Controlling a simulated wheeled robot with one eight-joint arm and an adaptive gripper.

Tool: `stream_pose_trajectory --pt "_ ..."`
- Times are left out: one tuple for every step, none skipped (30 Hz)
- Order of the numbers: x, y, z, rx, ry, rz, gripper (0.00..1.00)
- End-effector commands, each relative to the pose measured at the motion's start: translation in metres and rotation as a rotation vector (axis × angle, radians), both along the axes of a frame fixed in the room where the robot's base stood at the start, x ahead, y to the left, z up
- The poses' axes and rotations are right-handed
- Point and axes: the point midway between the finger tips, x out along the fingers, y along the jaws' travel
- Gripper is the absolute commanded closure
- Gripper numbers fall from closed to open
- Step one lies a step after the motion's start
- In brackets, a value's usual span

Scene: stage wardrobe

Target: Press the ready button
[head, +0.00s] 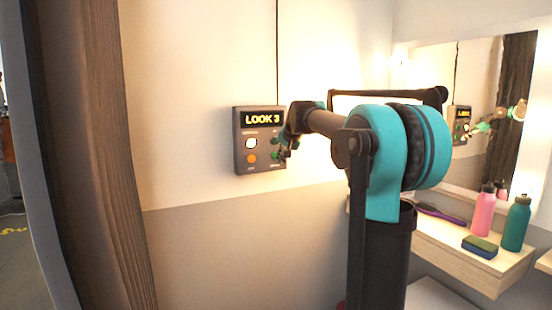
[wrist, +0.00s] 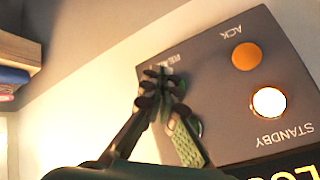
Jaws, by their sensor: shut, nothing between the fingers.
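The dark control panel (head: 239,150) hangs on the pale wall in the head view, with a lit "LOOK 3" display. The ready button (head: 274,155) is a small green spot at its lower right, partly covered by my gripper (head: 284,156). In the wrist view, the panel (wrist: 215,85) appears upside down, and my gripper (wrist: 165,80) is shut and empty. Its fingertips are over the spot beside the partly hidden "READY" label and hide most of the button. I cannot tell whether they touch it.
The panel also has a lit white standby button (wrist: 268,102) and an orange ACK button (wrist: 246,57). At right, a wooden shelf (head: 480,270) holds a pink bottle (head: 483,213), a teal bottle (head: 516,225) and a sponge (head: 480,247) below a mirror.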

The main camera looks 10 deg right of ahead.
Motion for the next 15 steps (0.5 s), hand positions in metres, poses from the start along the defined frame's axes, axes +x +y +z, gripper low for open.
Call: stream_pose_trajectory --pt "0.004 0.0014 0.0 0.0 0.0 0.0 1.0" --pt "0.0058 0.0019 0.0 0.0 0.0 0.0 1.0" --pt "0.0079 0.0025 -0.0001 0.001 0.0 -0.001 1.0" --pt "0.0091 0.0029 -0.0001 0.001 0.0 -0.001 1.0" --pt "0.0099 0.0033 -0.0001 0.001 0.0 -0.001 1.0" --pt "0.0108 0.0036 -0.0001 0.001 0.0 -0.001 1.0" --pt "0.0112 0.0037 -0.0001 0.001 0.0 -0.001 1.0" --pt "0.0115 0.0039 -0.0002 0.001 0.0 -0.001 1.0" --pt "0.0118 0.0039 -0.0002 0.001 0.0 -0.001 1.0" --pt "0.0119 0.004 -0.0001 0.001 0.0 -0.001 1.0" --pt "0.0119 0.004 -0.0002 0.001 0.0 -0.001 1.0" --pt "0.0118 0.004 -0.0002 0.001 0.0 -0.001 1.0" --pt "0.0118 0.004 -0.0002 0.001 0.0 -0.001 1.0" --pt "0.0118 0.004 -0.0002 0.001 0.0 -0.001 1.0" --pt "0.0118 0.004 -0.0002 0.001 0.0 -0.001 1.0"
